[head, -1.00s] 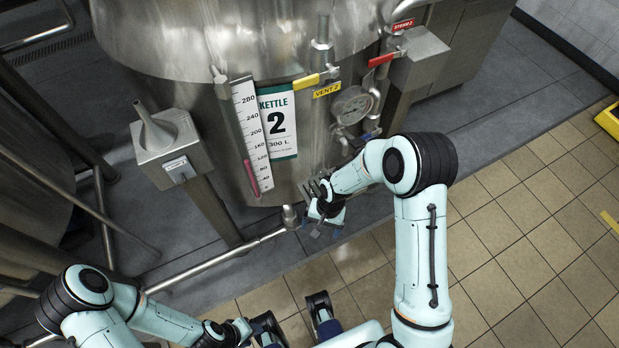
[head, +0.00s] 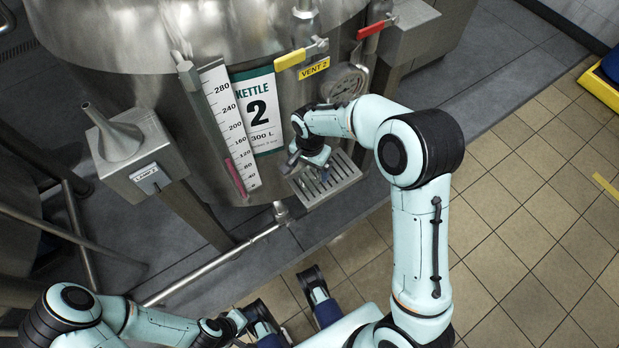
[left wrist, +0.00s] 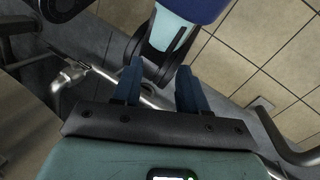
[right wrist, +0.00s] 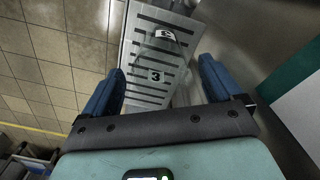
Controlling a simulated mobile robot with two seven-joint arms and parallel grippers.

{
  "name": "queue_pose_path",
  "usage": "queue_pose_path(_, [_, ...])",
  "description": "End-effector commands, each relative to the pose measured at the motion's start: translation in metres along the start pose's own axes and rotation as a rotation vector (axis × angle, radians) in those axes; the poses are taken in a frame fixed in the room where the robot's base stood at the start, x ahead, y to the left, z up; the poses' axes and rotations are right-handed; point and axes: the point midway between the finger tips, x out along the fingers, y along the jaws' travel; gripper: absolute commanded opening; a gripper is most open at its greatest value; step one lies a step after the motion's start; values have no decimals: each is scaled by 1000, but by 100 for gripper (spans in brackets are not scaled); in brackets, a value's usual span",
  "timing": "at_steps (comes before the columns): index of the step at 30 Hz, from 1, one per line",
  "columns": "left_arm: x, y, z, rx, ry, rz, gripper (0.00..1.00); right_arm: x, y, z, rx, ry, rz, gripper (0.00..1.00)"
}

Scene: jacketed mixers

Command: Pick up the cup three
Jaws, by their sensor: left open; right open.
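My right gripper (head: 308,160) is in front of kettle 2, above a slotted metal shelf (head: 345,170). In the right wrist view, my right gripper (right wrist: 163,70) is open, with the shelf between and beyond its fingers. A clear-looking cup with "3" labels, cup three (right wrist: 155,76), shows faintly on the slats between the fingertips. Its outline is hard to make out, and I cannot tell how far the fingers are from it. My left gripper (left wrist: 158,70) is open and empty, low at the left of my body.
Kettle 2 (head: 262,115) carries a scale (head: 222,110), a yellow vent handle (head: 300,55) and a gauge (head: 343,82). A box with a funnel (head: 120,135) stands left of it. A pipe (head: 210,265) runs low in front.

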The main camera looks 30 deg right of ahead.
Motion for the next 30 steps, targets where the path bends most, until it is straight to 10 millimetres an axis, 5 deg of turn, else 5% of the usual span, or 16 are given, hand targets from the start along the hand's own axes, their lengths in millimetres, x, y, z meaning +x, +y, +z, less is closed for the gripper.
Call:
queue_pose_path(6, [9, -4, -14, -4, 38, -2, 43, 36, 1, 0, 0, -1, 3, 93])
queue_pose_path(16, [9, -4, -17, -4, 46, -2, 43, 42, 0, 0, 0, 0, 0, 93])
queue_pose_path(21, [9, -4, -16, -4, 45, -2, 43, 42, 0, 0, 0, 0, 0, 37])
queue_pose_path(30, [9, -4, -16, -4, 43, -2, 43, 40, 0, 0, -1, 0, -1, 37])
